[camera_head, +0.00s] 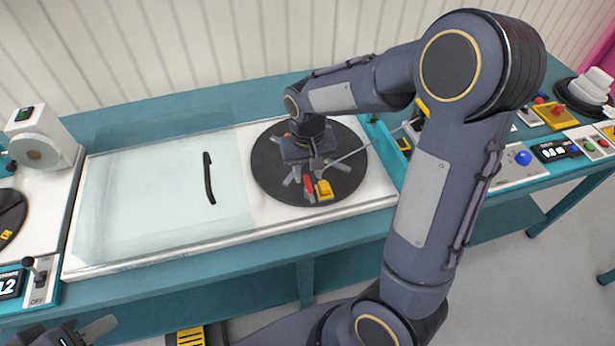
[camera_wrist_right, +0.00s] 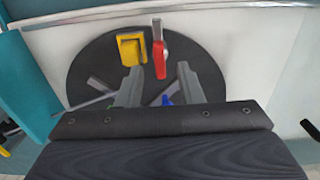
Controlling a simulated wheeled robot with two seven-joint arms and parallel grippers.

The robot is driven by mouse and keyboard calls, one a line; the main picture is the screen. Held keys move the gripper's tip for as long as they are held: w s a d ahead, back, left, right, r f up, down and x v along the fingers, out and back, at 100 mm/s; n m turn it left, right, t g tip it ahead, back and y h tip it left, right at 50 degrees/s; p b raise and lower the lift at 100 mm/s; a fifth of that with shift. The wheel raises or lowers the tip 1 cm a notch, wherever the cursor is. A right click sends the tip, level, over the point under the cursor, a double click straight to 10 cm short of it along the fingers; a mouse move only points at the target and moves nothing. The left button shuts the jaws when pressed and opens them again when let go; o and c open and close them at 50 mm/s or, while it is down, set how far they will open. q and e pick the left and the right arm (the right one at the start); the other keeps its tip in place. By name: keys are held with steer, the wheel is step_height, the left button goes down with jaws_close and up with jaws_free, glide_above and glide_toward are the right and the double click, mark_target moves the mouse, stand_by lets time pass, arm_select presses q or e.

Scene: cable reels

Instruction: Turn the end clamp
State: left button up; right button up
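A round black disc (camera_head: 267,178) on the white bench panel carries a yellow block (camera_head: 324,189) and a red lever (camera_head: 308,183), likely the end clamp. In the right wrist view the yellow block (camera_wrist_right: 130,46) and red lever (camera_wrist_right: 159,58) sit side by side near the disc's far edge. My right gripper (camera_wrist_right: 160,82) is over the disc, its fingers apart, with the red lever just beyond the fingertips. A small blue part (camera_wrist_right: 167,99) shows between the fingers. My left gripper (camera_head: 82,330) is at the lower left corner, its fingers apart and empty, partly cut off.
A thin grey rod (camera_head: 355,153) reaches to the disc from the right. Control boxes (camera_head: 523,159) line the right side. A lever box (camera_head: 38,279) and white machine (camera_head: 45,150) stand at the left.

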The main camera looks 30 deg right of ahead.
mark_target(309, 193)
steer(key=shift+f, duration=1.45)
jaws_close()
